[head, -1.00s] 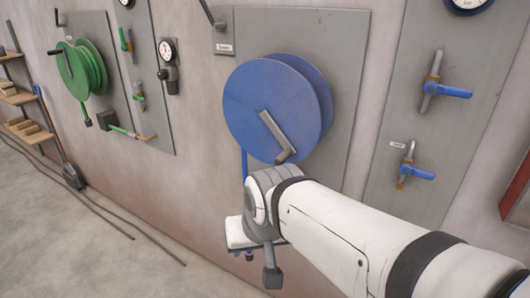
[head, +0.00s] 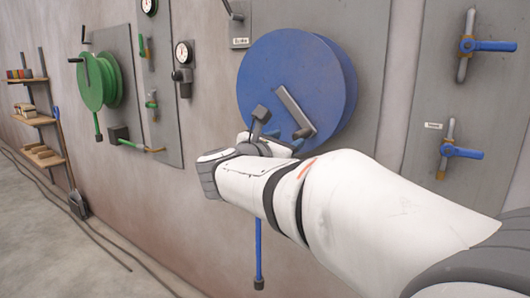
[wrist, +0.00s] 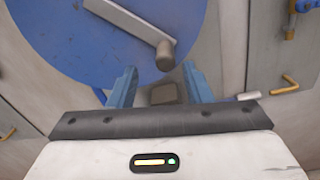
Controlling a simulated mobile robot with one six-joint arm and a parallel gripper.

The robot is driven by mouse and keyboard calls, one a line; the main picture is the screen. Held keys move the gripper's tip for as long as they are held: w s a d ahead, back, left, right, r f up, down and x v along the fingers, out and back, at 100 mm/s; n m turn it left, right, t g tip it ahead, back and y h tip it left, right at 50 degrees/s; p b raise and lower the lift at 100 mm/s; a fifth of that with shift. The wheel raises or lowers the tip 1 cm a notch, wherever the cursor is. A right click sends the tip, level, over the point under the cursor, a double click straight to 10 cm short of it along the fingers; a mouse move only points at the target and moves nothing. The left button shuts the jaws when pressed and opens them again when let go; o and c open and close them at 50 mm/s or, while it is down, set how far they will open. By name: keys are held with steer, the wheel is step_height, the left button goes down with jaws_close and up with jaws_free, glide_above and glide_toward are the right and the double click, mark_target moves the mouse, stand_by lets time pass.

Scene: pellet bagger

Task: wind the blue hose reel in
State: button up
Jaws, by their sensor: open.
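The blue hose reel (head: 285,75) is a large disc on a grey wall panel in the head view. It also fills the upper part of the wrist view (wrist: 95,50). Its grey crank arm (head: 294,108) slants down to the right. In the wrist view the crank's round handle (wrist: 165,55) sticks out just beyond my gripper (wrist: 160,88). My gripper is open, with its blue fingers apart and the handle ahead of the gap, not clasped. The blue hose (head: 258,245) hangs below the reel, ending in a dark block (head: 259,283). My arm hides part of the reel's lower edge.
A green hose reel (head: 97,80) is on a panel to the left, near a gauge (head: 183,53). Blue-handled valves (head: 487,46) are on the right panel. Shelves (head: 33,117) and a shovel (head: 77,203) stand far left. Dark cables lie on the floor.

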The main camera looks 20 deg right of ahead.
mark_target(305, 130)
steer(key=shift+d+f+m+g, duration=0.2)
steer(key=shift+d+m+g, duration=0.1)
steer(key=shift+m, duration=0.1)
steer(key=x, duration=0.7)
steer(key=shift+w+d+r+p, duration=0.1)
steer(key=shift+d+p, duration=0.05)
steer(key=shift+p, duration=0.2)
jaws_close()
steer(key=shift+d+r, duration=0.1)
steer(key=shift+d, duration=0.15)
steer(key=shift+a+f, duration=0.2)
steer(key=shift+f, duration=0.05)
